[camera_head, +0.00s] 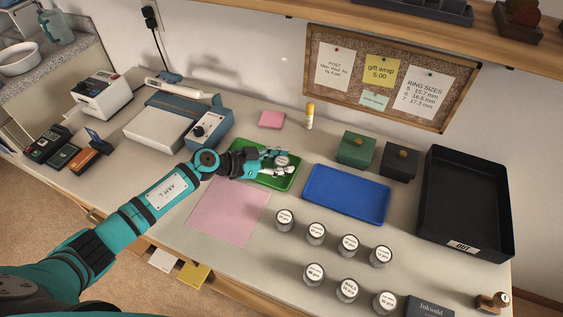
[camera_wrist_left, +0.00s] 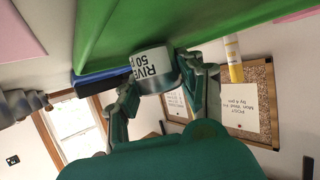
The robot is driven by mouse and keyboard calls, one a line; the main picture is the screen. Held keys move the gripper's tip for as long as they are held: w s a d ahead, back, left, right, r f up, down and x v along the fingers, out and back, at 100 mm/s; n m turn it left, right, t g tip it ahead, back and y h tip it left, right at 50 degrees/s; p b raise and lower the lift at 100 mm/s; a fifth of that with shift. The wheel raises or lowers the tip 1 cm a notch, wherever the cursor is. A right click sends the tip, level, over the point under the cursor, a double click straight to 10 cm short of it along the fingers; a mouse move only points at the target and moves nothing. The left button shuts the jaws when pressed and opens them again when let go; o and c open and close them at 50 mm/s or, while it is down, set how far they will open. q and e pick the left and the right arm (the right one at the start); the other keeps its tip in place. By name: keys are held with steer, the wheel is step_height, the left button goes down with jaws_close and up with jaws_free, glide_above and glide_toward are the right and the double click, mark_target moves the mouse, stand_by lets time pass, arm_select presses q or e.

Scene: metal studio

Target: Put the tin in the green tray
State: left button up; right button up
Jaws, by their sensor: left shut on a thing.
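A small tin with a white label (camera_head: 281,161) is between the fingers of my left gripper (camera_head: 278,163), over the green tray (camera_head: 285,184). In the left wrist view the tin (camera_wrist_left: 153,70) shows a label reading "RIVE" and "50 p", with my left gripper's fingers (camera_wrist_left: 160,85) on either side. The green tray (camera_wrist_left: 120,28) fills the top of that inverted view, close to the tin. I cannot tell whether the tin touches the tray floor. My right gripper is not in view.
A blue tray (camera_head: 346,194) lies right of the green tray, with a pink sheet (camera_head: 228,212) in front. Several similar tins, one of them here (camera_head: 316,233), stand at front right. Green (camera_head: 356,149) and dark (camera_head: 398,161) boxes and a yellow-capped tube (camera_head: 309,116) stand behind.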

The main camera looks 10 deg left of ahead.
arm_select(q)
steer(key=shift+f, duration=0.1)
steer(key=o, duration=1.1)
steer(key=shift+f, duration=0.15)
steer(key=shift+o, duration=0.2)
steer(key=shift+r, duration=0.25)
steer(key=v, duration=1)
steer(key=shift+s+a, duration=0.15)
steer(key=shift+a, duration=0.15)
steer(key=shift+s+a+r, duration=0.35)
steer(key=shift+a+r, duration=0.05)
steer(key=shift+a, duration=0.05)
